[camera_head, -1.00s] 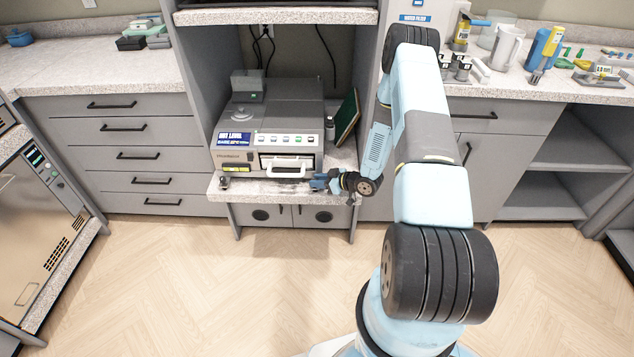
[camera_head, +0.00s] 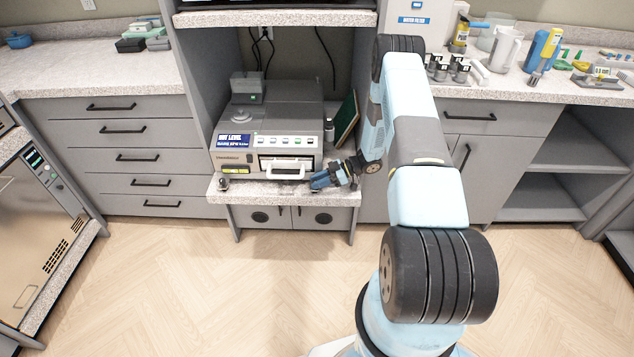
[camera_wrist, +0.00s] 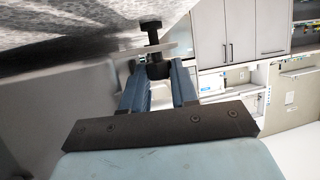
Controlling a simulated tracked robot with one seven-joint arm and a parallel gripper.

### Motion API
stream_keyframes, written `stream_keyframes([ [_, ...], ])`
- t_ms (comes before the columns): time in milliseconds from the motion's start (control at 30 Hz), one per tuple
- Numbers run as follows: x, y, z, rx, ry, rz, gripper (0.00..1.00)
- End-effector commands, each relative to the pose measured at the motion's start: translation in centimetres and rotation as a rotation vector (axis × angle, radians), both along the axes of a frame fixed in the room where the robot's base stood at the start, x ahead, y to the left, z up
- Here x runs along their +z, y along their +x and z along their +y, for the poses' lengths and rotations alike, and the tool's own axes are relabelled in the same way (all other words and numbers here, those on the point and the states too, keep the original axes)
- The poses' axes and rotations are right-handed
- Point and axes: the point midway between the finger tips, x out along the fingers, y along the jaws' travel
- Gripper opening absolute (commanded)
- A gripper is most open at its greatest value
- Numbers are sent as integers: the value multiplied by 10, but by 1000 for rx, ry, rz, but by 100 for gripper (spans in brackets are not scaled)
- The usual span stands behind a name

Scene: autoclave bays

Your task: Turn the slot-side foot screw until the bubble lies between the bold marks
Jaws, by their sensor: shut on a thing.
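The grey autoclave unit (camera_head: 285,125) stands in the bay on a speckled shelf. Its blue display (camera_head: 234,141) reads "NOT LEVEL"; the smaller line below is hard to read. No bubble or bold marks can be made out at this size. My gripper (camera_head: 316,183) is at the unit's front right corner. In the wrist view my gripper (camera_wrist: 158,84) is shut on the dark knob of a foot screw (camera_wrist: 157,70). The screw's stem passes a thin grey plate (camera_wrist: 172,50) and ends in a black disc near the speckled surface. Another foot (camera_head: 224,183) shows at the front left.
A white-handled front slot (camera_head: 287,168) is just left of my gripper. A dark bottle (camera_head: 329,129) and a green board (camera_head: 346,117) stand right of the unit. The bay's side walls are close on both sides. The floor in front is clear.

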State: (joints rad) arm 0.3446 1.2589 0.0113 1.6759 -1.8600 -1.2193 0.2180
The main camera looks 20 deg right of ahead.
Motion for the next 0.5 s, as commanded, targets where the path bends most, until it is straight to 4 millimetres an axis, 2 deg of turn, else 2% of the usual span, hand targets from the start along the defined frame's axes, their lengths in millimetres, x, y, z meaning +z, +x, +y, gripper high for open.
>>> stream_keyframes([
  [433,0,1,-3,6,-4,0,0],
  [467,0,1,-3,6,-4,0,29],
  [500,0,1,-3,6,-4,0,33],
])
